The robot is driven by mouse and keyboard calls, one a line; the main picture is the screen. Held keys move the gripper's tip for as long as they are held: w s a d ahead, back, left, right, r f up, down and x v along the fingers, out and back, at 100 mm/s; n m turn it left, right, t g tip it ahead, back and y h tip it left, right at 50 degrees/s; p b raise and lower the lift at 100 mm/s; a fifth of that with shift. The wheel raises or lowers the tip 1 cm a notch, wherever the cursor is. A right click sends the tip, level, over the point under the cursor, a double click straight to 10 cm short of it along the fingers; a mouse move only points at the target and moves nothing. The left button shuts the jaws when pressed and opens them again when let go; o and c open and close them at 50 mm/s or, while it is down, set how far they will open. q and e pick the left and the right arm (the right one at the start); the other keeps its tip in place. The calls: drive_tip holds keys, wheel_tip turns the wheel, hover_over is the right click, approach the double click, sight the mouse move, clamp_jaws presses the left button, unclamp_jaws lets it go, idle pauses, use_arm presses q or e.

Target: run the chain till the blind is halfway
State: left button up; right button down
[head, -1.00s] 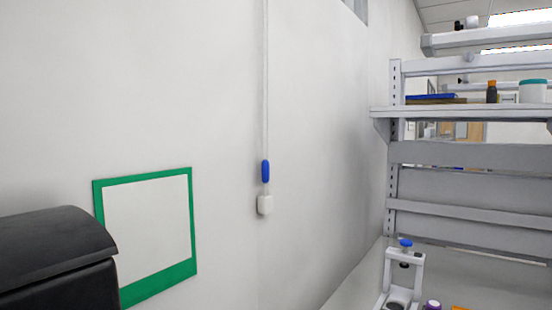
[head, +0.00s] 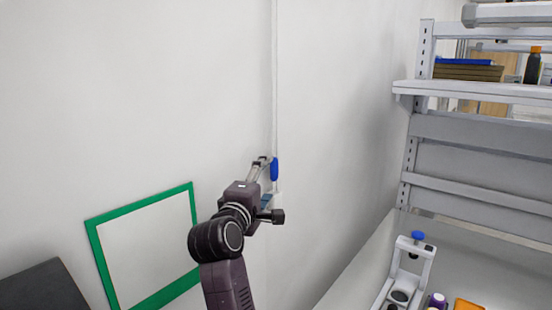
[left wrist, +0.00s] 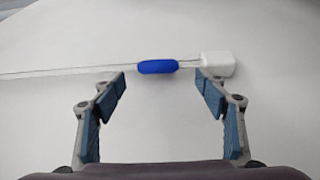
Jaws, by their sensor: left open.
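The chain (head: 275,80) hangs down the white wall and carries a blue grip (head: 274,169). A white tensioner block (head: 277,200) sits at its lower end, partly behind my gripper. My left gripper (head: 266,178) is raised at the wall, just left of the blue grip. In the left wrist view my left gripper (left wrist: 160,88) is open and empty. The blue grip (left wrist: 158,67) lies a little beyond the fingertips, between them in the picture, with the white block (left wrist: 217,64) beyond the right finger. The blind itself is not in view. My right gripper is not in view.
A green-framed panel (head: 190,275) is on the wall at the left. A bench (head: 350,265) at the right holds a white stand with a blue knob (head: 417,236), a purple-capped bottle (head: 437,300) and an orange item (head: 468,304). A shelf (head: 480,90) stands behind it.

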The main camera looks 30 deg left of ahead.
sight(273, 171)
use_arm(q)
drive_tip(key=shift+w+a+r, duration=0.1)
drive_tip(key=shift+w+r, duration=0.15)
drive_tip(key=p+x, duration=0.3)
drive_tip(key=x, duration=0.2)
drive_tip(key=shift+w+a, duration=0.15)
drive_tip(key=shift+w, duration=0.2)
drive_tip(key=shift+w+a, duration=0.1)
drive_tip(key=shift+w, duration=0.2)
drive_tip(key=shift+w+f, duration=0.1)
drive_tip(key=shift+w, duration=0.15)
drive_tip(key=c, duration=1.7)
wheel_tip(273, 171, up, 20)
drive_tip(key=shift+s+r, duration=0.1)
drive_tip(key=shift+r, duration=0.05)
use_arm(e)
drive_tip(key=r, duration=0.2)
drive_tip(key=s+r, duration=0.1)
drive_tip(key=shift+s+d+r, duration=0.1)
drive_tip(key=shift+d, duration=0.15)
use_arm(q)
drive_tip(key=o, duration=1.7)
